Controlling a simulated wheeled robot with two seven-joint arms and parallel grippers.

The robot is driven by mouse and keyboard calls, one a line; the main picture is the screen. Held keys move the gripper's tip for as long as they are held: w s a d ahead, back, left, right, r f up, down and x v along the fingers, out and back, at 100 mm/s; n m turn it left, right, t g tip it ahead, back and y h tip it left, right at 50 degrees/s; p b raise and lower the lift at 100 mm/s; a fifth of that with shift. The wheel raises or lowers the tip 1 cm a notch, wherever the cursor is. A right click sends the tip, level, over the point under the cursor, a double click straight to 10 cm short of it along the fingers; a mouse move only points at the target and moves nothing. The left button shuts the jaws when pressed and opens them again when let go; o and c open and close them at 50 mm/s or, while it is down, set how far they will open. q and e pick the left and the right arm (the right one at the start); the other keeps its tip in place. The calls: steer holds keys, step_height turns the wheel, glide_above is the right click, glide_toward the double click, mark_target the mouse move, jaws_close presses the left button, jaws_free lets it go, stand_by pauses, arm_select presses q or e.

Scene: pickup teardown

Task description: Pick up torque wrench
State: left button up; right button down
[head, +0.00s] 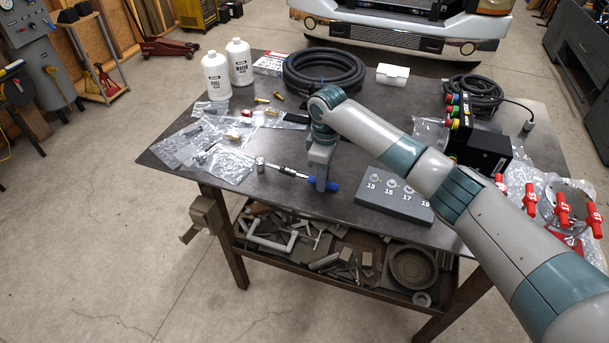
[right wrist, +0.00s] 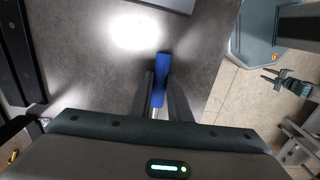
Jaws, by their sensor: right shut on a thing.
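The torque wrench lies at the table's front edge in the head view, with a steel shaft (head: 288,171), a round head at its left end and a blue handle (head: 334,186) at its right end. My right gripper (head: 321,185) reaches down over the handle end and is shut on it. In the right wrist view the blue handle (right wrist: 161,78) sticks out between the two fingers, with some bare metal behind it. I cannot tell whether the wrench touches the table. What looks like my left gripper (right wrist: 273,78) shows small at the right wrist view's right; its jaws are unclear.
A grey numbered socket block (head: 394,200) sits just right of the gripper. Plastic bags (head: 228,163) with small parts lie to the left. Two white bottles (head: 216,77), a coiled black hose (head: 323,71) and a black box (head: 482,150) stand farther back.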

steer(key=shift+r, duration=0.15)
steer(key=shift+r+b, duration=0.45)
steer(key=shift+r, duration=0.05)
step_height(320, 180, up, 2)
steer(key=shift+w+r+b, duration=0.1)
steer(key=shift+r+b, duration=0.1)
steer(key=shift+b, duration=0.5)
steer(key=s+d+r+b, duration=0.2)
steer(key=s+d+r, duration=0.5)
steer(key=d, duration=0.2)
steer(key=shift+d+r+b, duration=0.15)
steer(key=shift+r+b, duration=0.05)
steer(key=shift+b, duration=0.2)
steer(key=shift+s, duration=0.1)
steer(key=c, duration=2.3)
jaws_free()
jaws_close()
steer(key=shift+s, duration=0.1)
